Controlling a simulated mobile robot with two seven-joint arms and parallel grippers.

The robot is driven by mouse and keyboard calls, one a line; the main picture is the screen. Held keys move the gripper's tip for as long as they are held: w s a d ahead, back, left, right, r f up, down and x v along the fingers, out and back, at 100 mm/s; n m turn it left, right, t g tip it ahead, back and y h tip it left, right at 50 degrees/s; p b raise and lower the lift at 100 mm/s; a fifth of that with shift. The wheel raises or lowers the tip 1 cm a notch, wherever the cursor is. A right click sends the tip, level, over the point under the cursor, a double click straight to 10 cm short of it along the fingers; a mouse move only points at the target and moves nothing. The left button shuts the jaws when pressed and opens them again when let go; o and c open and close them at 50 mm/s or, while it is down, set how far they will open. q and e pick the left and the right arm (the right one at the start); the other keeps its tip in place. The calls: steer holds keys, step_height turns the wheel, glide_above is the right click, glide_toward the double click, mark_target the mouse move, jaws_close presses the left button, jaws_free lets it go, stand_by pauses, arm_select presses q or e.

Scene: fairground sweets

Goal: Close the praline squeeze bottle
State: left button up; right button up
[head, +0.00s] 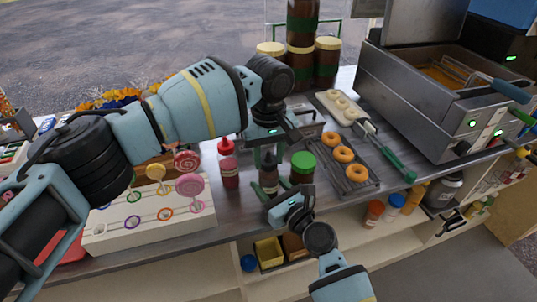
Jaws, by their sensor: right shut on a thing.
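A dark brown squeeze bottle (268,178), which looks like the praline bottle, stands upright on the counter between a red bottle and a green-lidded jar. My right gripper (276,198) reaches up from below and is shut on its lower part. My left gripper (277,143) hangs just above the bottle's top. Its fingers are small and partly hidden by its own body, so I cannot tell whether it is open or holds a cap. The bottle's tip is dark and unclear against the gripper.
A red squeeze bottle (229,168) stands close on the left, a green-lidded jar (303,166) close on the right. A doughnut rack (360,184), green-handled tongs (398,162) and a fryer (415,100) lie farther right. A lollipop stand (150,229) is at left.

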arm_select(q)
steer(key=shift+c, duration=1.1)
steer(key=m, duration=0.4)
steer(key=shift+f+m, duration=0.1)
steer(key=shift+m, duration=0.2)
steer(key=m, duration=1.7)
steer(key=shift+m, duration=0.3)
steer(key=o, duration=1.2)
steer(key=shift+c, duration=0.2)
step_height(320, 180, up, 12)
